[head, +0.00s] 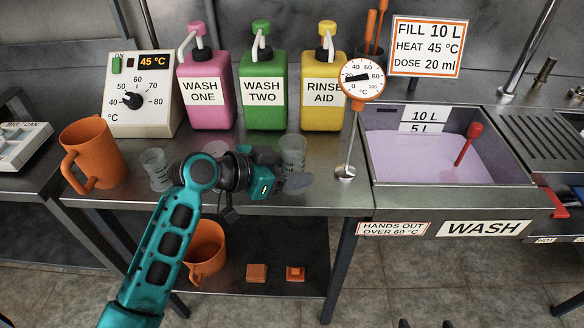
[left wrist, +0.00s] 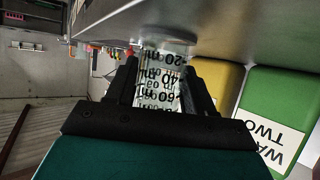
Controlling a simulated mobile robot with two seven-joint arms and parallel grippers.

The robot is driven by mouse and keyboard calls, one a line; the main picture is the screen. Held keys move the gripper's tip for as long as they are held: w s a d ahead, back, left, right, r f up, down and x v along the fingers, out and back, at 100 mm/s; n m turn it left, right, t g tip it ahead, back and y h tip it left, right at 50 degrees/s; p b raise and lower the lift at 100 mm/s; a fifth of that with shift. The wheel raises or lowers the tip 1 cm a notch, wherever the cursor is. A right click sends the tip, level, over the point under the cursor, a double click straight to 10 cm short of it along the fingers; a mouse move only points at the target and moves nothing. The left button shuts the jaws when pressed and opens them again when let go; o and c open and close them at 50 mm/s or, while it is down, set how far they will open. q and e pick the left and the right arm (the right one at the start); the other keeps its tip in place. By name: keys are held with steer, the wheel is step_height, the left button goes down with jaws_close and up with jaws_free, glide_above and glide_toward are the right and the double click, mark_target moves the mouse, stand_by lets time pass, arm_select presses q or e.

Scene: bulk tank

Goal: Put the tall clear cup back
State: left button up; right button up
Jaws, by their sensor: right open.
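The tall clear cup (head: 292,152) is in the head view, in front of the green and yellow bottles. My left gripper (head: 284,168) is at its left side. In the left wrist view the cup (left wrist: 160,75), with dark ml markings, sits between the two fingers of my left gripper (left wrist: 160,92), which look shut on it. My right gripper (head: 425,324) shows only dark, spread fingertips at the bottom edge of the head view.
A smaller clear cup (head: 155,169) and an orange jug (head: 95,152) stand at left. Another clear cup (head: 216,148) is partly hidden behind my left gripper. Pink (head: 206,92), green (head: 263,92) and yellow (head: 322,92) bottles line the back. A thermometer (head: 346,171) stands right, before the sink (head: 440,190).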

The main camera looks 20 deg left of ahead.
arm_select(q)
steer(key=shift+o, duration=0.6)
steer(key=shift+r, duration=0.1)
steer(key=shift+s+a+r, duration=0.1)
steer(key=shift+r, duration=0.05)
steer(key=v, duration=1.1)
steer(key=shift+s+a+r, duration=0.2)
steer(key=shift+s, duration=0.05)
